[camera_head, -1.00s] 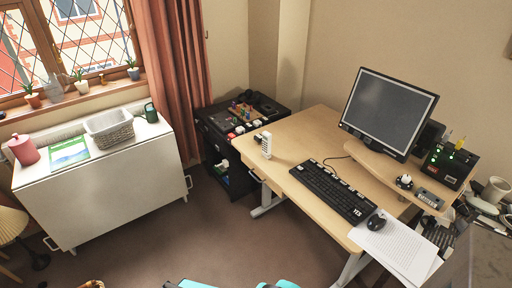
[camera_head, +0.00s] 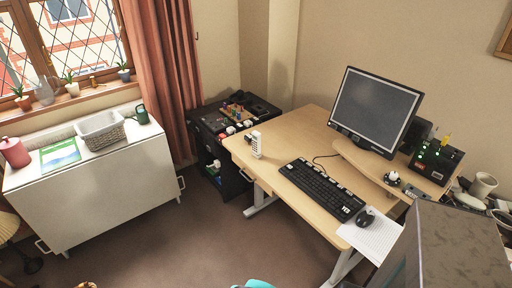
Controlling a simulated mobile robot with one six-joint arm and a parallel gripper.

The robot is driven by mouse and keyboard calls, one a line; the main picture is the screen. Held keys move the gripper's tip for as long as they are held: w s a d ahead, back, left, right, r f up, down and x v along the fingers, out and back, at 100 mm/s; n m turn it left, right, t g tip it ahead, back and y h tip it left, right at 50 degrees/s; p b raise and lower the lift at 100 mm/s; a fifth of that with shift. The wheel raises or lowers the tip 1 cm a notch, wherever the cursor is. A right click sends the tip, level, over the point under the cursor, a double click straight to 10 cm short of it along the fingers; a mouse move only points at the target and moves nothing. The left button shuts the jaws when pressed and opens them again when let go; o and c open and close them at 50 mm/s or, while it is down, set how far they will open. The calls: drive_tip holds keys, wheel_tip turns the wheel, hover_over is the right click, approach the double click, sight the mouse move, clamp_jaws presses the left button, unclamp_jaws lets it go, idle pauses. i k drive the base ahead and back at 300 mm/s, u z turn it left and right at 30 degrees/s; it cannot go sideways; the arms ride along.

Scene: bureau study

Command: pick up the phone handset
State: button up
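The phone handset (camera_head: 256,145) appears to be the slim white upright object with dark key-like marks. It stands on the left part of the light wooden desk (camera_head: 285,136), near its left edge. A small dark and white item lies just left of its base. Only a teal part of my arm shows at the bottom edge. My gripper is not in view, so its opening and anything in it are hidden.
On the desk are a black keyboard (camera_head: 322,189), a mouse (camera_head: 365,218), papers (camera_head: 374,238) and a monitor (camera_head: 375,108). A large grey block (camera_head: 450,250) fills the near right. A dark cabinet (camera_head: 228,122) stands behind the desk's left side. Open carpet (camera_head: 200,240) lies left.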

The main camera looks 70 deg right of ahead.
sight(256, 136)
drive_tip(key=z, duration=0.05)
drive_tip(key=i, duration=1)
drive_tip(key=u, duration=0.05)
